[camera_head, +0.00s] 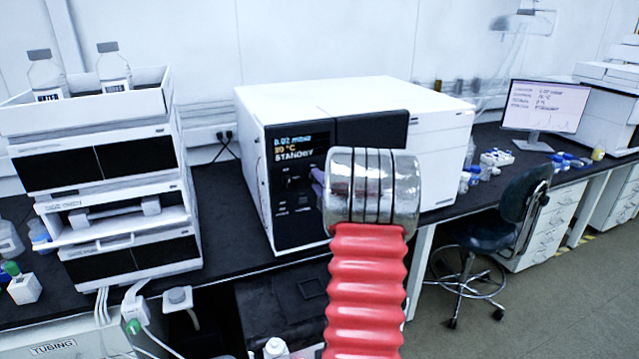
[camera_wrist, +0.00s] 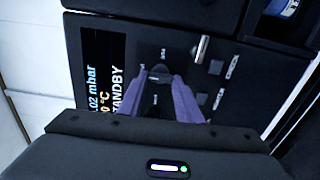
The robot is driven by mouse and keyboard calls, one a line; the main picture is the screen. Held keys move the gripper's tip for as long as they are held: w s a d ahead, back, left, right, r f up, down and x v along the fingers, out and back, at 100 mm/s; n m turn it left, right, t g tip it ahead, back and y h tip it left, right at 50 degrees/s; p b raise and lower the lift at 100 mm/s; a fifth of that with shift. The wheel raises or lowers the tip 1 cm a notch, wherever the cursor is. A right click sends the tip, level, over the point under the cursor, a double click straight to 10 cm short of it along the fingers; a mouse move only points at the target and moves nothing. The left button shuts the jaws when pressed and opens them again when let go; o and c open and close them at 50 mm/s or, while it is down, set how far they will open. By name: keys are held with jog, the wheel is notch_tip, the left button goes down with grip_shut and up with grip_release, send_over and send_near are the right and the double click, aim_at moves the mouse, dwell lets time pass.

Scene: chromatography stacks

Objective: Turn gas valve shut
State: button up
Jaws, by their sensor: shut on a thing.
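The instrument's dark front panel (camera_head: 292,215) carries a display that reads 0.02 mbar, 20 °C and STANDBY in the head view. My gripper (camera_wrist: 159,76) shows in the wrist view with its purple fingers converging on the panel. They are shut on a small dark knob (camera_wrist: 160,73), mostly hidden between the fingertips. Its label is too small to read, so I cannot tell whether it is the gas valve. A silver lever handle (camera_wrist: 201,49) sticks out of the panel beside the gripper, apart from it. In the head view my arm hides most of the gripper.
A stack of white modules (camera_head: 115,200) with bottles on top stands at the left of the black bench. A monitor (camera_head: 545,108) stands at the right. A dark office chair (camera_head: 520,200) is on the floor at the right, with open floor around it.

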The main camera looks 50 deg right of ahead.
jog(key=shift+a+f, duration=0.1)
jog(key=shift+f, duration=0.25)
jog(key=o, duration=0.8)
jog(key=shift+c, duration=0.2)
jog(key=shift+o, duration=1.4)
jog(key=shift+r, duration=0.2)
jog(key=shift+s, duration=0.1)
jog(key=v, duration=1.3)
jog(key=shift+s+a, duration=0.15)
jog(key=shift+s, duration=0.1)
jog(key=shift+f, duration=0.1)
